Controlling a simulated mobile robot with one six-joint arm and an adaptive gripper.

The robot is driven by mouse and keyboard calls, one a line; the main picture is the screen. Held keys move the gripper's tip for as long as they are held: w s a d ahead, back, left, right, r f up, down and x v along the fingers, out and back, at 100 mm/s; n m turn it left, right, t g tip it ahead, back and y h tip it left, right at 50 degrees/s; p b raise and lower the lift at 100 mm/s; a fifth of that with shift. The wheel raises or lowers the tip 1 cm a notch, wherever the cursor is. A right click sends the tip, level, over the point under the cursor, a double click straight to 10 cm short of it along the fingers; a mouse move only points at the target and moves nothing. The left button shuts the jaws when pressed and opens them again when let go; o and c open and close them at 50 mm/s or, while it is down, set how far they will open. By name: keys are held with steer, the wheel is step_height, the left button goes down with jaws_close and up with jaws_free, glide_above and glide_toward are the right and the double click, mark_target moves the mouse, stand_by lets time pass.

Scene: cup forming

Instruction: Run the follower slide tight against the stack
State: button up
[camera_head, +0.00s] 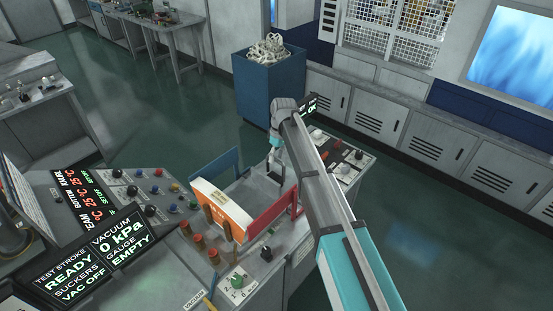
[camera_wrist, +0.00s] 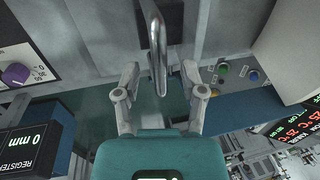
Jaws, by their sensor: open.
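The stack (camera_head: 224,208), white on top with an orange face, stands in the magazine between a blue side plate (camera_head: 214,172) and a red side plate (camera_head: 273,215). My gripper (camera_head: 275,158) is over the far end of the magazine, apart from the stack. In the wrist view my gripper (camera_wrist: 158,88) is open, with an upright metal bar (camera_wrist: 157,45) between its fingers. The bar looks like the follower slide's handle, and I cannot tell if either finger touches it. In the head view a small dark plate (camera_head: 274,180) below my gripper may be the follower. A gap shows between it and the stack.
Orange-brown posts (camera_head: 199,245) stand in front of the stack. Knobs and buttons (camera_head: 150,190) cover the panel at left, beside lit displays (camera_head: 120,245). A blue bin (camera_head: 270,85) with pale pieces stands behind. A purple knob (camera_wrist: 15,74) is left in the wrist view.

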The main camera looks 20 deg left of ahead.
jaws_close()
stand_by(0.3)
steer(key=shift+s+d, duration=0.1)
steer(key=shift+s, duration=0.05)
